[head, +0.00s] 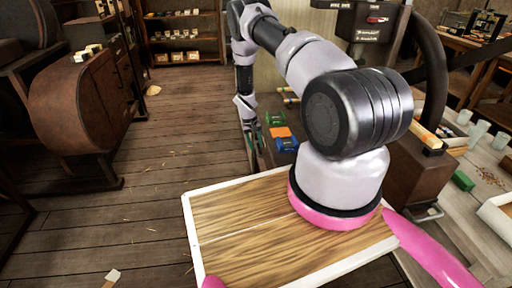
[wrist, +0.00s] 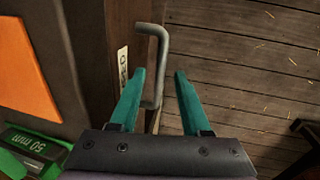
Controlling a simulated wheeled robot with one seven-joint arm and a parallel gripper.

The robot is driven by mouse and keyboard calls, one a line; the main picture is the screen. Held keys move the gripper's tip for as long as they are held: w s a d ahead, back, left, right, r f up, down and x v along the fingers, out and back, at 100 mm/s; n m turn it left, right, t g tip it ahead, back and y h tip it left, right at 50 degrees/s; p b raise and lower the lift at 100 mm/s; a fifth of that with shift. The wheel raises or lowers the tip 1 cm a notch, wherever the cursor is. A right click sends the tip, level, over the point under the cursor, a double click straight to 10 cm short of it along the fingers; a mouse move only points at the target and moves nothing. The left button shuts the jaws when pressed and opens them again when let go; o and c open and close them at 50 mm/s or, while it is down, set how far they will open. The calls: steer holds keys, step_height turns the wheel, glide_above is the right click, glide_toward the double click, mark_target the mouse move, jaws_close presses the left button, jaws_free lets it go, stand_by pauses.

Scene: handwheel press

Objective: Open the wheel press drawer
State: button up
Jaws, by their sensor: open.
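The drawer's bent grey metal handle (wrist: 162,50) shows in the wrist view, standing out from a brown wooden front (wrist: 122,22) with a white label (wrist: 123,66). My gripper (wrist: 159,73) has two teal fingers, spread apart. The handle's long bar lies between the fingers in the picture, closer to the left finger, which covers part of its lower end. Whether a finger touches it I cannot tell. In the head view my arm reaches down to the press's side, and my gripper there is small and partly hidden.
An orange piece (wrist: 25,65) and a green block marked 50 mm (wrist: 35,145) lie left of the handle. A blue block (head: 286,144) sits near them in the head view. A dark brown cabinet (head: 75,108) stands at left. The plank floor (head: 165,160) between is open.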

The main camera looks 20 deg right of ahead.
steer(key=shift+d+f, duration=0.15)
steer(key=shift+f, duration=0.7)
jaws_close()
stand_by(0.8)
